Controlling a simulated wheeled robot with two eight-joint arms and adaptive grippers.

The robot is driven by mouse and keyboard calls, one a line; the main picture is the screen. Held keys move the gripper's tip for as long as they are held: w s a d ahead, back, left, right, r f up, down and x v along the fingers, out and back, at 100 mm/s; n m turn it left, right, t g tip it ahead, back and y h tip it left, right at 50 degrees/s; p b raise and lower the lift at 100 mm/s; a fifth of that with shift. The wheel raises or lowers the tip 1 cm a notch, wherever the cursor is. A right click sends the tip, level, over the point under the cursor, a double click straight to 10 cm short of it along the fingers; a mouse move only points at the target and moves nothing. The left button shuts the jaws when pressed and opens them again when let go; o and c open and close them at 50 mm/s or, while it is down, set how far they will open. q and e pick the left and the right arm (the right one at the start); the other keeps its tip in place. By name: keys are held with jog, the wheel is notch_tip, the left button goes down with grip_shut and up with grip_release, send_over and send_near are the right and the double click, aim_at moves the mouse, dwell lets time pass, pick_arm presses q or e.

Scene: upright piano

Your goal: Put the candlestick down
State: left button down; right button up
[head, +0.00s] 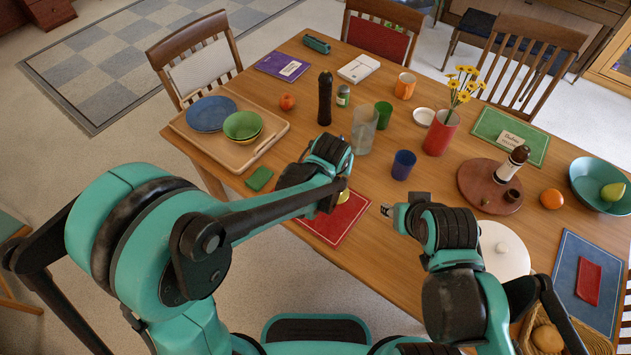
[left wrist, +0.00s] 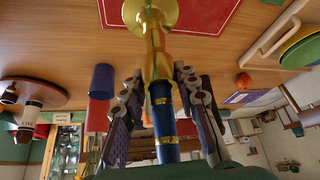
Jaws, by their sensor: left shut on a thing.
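The brass candlestick, with a dark blue candle (left wrist: 165,128) in it, shows upside down in the left wrist view. My left gripper (left wrist: 157,85) is shut on its brass stem (left wrist: 156,65), a finger on each side. In the head view, my left arm hides most of the candlestick, and only a brass bit (head: 344,196) shows over the red mat (head: 330,226). My right gripper (head: 387,211) is near the mat's right side; its fingers are too small to read.
A blue cup (head: 403,165), a glass pitcher (head: 364,130) and a red vase (head: 440,133) stand behind the mat. A wooden tray (head: 270,136) with bowls is at left, with a green cloth (head: 259,179) near it.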

pick_arm(q)
jog(key=w+a+f+b, duration=0.2)
jog(key=a+f+b, duration=0.1)
jog(key=a+f, duration=0.2)
notch_tip(320, 180, down, 2)
jog(key=shift+a+f, duration=0.2)
jog(key=shift+a, duration=0.05)
jog(key=shift+f, duration=0.1)
jog(key=c, duration=1.6)
grip_release()
jog(key=shift+f, duration=0.15)
jog(key=o, duration=0.5)
jog(key=shift+c, duration=0.2)
jog(key=shift+r, duration=0.2)
